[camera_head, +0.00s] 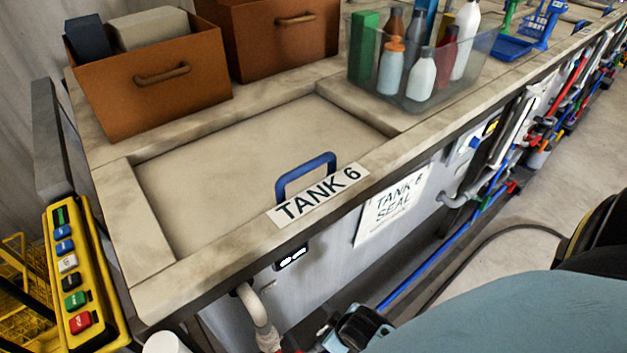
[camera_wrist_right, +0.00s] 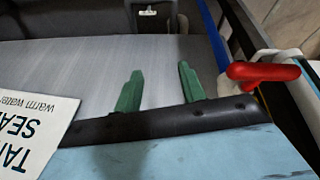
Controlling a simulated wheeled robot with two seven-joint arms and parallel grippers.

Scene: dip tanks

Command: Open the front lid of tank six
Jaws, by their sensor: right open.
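The front lid (camera_head: 240,160) of tank six is a flat, stone-coloured panel lying shut in its recess in the counter top. A blue loop handle (camera_head: 306,174) stands upright at its front edge, just behind the "TANK 6" label (camera_head: 318,193). Nothing touches the handle. My right gripper (camera_wrist_right: 160,84) shows in the right wrist view with its two green fingers apart and nothing between them. It is by the grey tank front (camera_wrist_right: 85,75), beside the seal notice (camera_wrist_right: 32,135). My left gripper is not in view.
Brown boxes (camera_head: 150,98) and a clear bin of bottles (camera_head: 420,85) stand behind and right of the lid. A yellow button panel (camera_head: 80,270) is at the left end. A red valve handle (camera_wrist_right: 262,72) is close right of my right gripper. The lid's top is clear.

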